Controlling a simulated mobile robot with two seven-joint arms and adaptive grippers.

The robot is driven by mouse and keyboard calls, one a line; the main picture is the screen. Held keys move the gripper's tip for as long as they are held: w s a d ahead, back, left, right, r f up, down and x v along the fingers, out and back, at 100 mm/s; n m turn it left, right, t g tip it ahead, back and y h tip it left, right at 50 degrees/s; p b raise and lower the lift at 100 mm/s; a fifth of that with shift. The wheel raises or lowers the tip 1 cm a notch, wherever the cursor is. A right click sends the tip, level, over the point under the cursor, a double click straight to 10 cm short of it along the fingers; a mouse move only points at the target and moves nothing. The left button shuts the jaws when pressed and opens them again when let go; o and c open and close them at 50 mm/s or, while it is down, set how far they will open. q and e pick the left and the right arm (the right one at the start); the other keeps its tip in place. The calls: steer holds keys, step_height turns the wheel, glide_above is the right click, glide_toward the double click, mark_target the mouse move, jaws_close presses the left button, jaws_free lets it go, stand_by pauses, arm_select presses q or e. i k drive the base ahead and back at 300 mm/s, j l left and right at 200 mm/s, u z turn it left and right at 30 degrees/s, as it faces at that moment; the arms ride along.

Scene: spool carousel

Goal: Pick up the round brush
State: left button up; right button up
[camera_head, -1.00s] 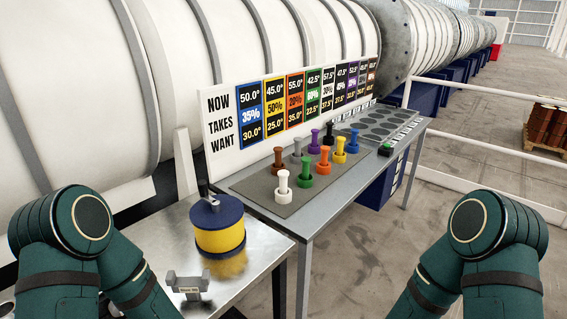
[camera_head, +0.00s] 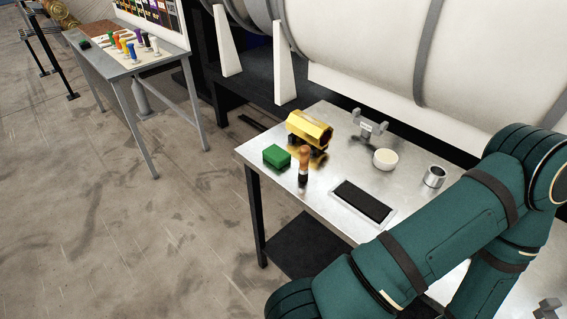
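What looks like the round brush (camera_head: 304,166) stands upright on the metal table, with an orange-brown handle on top and a dark band and paler end below. It is close to the table's left front edge, just right of a green block (camera_head: 277,156) and in front of a yellow faceted object (camera_head: 309,129). Its lower end is small, so I cannot make out bristles. Teal links of my own arm cross the lower right.
The metal table (camera_head: 335,218) also holds a black pad in a tray (camera_head: 364,201), a cream bowl (camera_head: 385,159), a metal cup (camera_head: 434,177) and a grey forked stand (camera_head: 369,126). A large white drum (camera_head: 370,55) runs behind. A second table (camera_head: 120,68) with coloured spools stands far left. Open floor lies left.

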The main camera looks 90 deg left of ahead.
mark_target(305, 150)
steer(key=u, duration=2.65)
steer(key=i+j, duration=0.1)
steer(key=j, duration=0.25)
steer(key=i+j, duration=0.1)
steer(key=j, duration=0.25)
steer(key=i+j, duration=0.1)
steer(key=j, duration=0.3)
steer(key=i+j, duration=0.1)
steer(key=j, duration=0.25)
